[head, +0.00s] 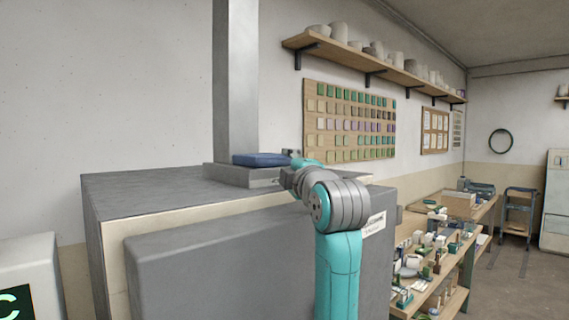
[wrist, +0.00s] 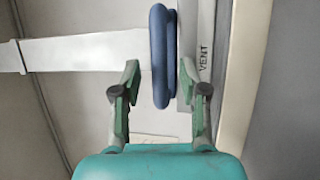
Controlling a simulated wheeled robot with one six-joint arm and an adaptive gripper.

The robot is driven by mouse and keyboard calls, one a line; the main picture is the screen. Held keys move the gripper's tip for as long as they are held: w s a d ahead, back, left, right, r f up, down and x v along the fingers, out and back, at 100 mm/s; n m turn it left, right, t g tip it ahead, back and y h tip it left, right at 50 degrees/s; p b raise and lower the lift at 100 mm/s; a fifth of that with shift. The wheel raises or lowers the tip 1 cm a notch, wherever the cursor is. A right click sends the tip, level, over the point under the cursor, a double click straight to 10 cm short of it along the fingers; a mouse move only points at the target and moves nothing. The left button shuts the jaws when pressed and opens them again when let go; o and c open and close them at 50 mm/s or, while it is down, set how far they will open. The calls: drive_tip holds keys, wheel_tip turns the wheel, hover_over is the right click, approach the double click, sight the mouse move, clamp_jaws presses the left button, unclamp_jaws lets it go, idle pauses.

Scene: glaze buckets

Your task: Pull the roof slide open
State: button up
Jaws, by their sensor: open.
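The roof slide's blue bar-shaped handle (head: 262,160) lies on the grey block on top of the large grey kiln (head: 135,188), at the foot of the square column. In the wrist view the blue handle (wrist: 161,50) stands upright in the picture, beside a pale strip marked VENT (wrist: 203,58). My gripper (wrist: 158,70) is open, its green fingers on either side of the handle's lower end. The handle looks nearer the right finger, and I cannot tell whether it touches. In the head view my wrist hides most of the gripper.
The square metal column (head: 236,80) rises from the kiln roof behind the handle. A wall shelf (head: 350,55) with pots and a board of glaze samples (head: 349,120) are behind. A cluttered workbench (head: 425,225) stands to the right, with open floor beyond.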

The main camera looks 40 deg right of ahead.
drive_tip(key=shift+x, duration=1.35)
drive_tip(key=shift+c, duration=0.2)
clamp_jaws()
drive_tip(key=shift+s, duration=0.1)
